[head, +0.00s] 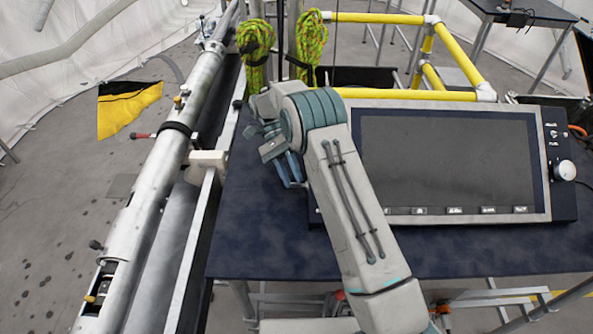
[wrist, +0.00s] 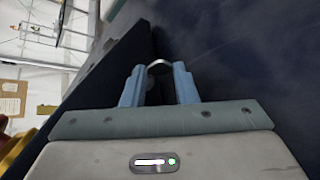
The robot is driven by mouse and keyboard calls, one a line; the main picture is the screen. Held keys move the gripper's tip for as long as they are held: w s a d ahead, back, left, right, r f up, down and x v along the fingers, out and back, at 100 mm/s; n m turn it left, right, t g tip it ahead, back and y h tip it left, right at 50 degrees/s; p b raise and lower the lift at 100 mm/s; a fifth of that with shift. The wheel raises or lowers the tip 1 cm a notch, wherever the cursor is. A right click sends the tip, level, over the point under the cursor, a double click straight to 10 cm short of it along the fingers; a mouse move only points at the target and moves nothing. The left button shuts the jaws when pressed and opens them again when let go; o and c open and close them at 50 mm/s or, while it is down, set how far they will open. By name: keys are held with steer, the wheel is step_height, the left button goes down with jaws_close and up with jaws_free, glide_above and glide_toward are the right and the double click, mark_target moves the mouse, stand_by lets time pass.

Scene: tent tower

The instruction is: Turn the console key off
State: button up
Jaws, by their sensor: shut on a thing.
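The console (head: 450,160), with a large dark screen in a pale frame, stands on the dark blue table (head: 270,245). My gripper (head: 292,182) is at the console's left side, low over the table, partly hidden by my own arm. In the wrist view my gripper (wrist: 159,74) has its two blue fingers close around a small curved silver piece, seemingly the console key (wrist: 160,64). Only its rounded edge shows between the fingertips; the rest is hidden. I cannot tell which way the key is turned.
A long metal tube assembly (head: 150,190) runs along the table's left edge. Yellow railings (head: 385,18) and two coiled green ropes (head: 310,40) stand behind. A white knob (head: 565,170) sits on the console's right panel. The table front is clear.

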steer(key=shift+s+a+f, duration=0.1)
steer(key=shift+a, duration=0.15)
steer(key=shift+d, duration=0.15)
steer(key=o, duration=1)
